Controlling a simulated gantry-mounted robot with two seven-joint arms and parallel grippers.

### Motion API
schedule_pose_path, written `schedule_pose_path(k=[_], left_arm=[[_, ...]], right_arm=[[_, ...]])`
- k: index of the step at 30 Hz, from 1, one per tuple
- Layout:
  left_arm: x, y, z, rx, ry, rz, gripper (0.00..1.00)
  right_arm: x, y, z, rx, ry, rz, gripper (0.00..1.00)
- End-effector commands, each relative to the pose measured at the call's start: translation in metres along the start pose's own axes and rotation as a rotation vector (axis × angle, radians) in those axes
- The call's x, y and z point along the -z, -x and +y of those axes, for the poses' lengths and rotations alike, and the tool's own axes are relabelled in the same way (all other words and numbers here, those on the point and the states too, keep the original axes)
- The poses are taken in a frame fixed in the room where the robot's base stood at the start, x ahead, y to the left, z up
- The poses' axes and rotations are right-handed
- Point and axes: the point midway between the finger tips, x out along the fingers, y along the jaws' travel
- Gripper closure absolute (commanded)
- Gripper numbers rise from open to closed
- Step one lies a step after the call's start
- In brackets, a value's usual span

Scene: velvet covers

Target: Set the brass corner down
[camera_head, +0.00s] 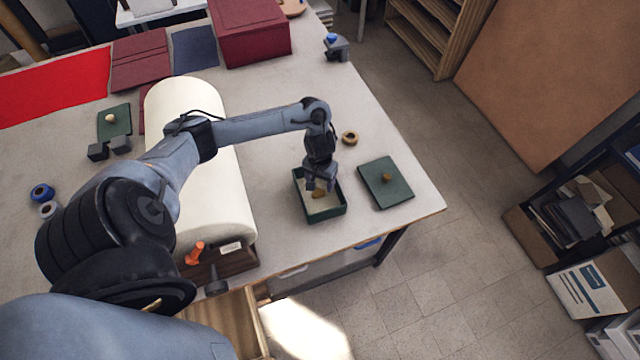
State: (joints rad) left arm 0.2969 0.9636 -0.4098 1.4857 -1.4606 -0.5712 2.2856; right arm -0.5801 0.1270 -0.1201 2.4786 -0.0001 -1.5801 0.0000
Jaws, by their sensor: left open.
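The brass corner (319,191) is a small golden-brown piece in a green box with a pale inside (341,210), near the table's front right edge. My left gripper (320,182) points down over the box, right above the brass corner. Its jaws are open, and they hide part of the piece. I cannot tell whether the fingers touch it. My right gripper is not in view.
A green lid with a brass knob (398,190) lies right of the box, and a brass ring (349,138) lies behind it. A dark red box (250,40) and a clamp (337,50) are at the back.

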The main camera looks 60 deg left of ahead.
Motion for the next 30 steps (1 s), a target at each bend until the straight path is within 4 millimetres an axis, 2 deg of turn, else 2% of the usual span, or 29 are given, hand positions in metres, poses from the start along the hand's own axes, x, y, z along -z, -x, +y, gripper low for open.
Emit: schedule_pose_path(k=[1,3,12,18,30], left_arm=[[0.002,0.017,-0.001,0.002,-0.003,0.005,0.33],[0.002,0.03,-0.001,0.003,-0.003,0.004,0.33],[0.001,0.065,0.0,0.001,-0.001,0.002,0.33],[0.0,0.071,0.0,0.0,0.0,0.0,0.33],[0.0,0.071,0.0,0.0,-0.001,0.0,0.33]], right_arm=[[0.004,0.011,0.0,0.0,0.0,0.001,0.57],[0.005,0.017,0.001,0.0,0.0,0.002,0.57],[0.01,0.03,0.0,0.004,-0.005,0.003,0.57],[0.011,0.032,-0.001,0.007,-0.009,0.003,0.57],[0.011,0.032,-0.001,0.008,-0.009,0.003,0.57]])
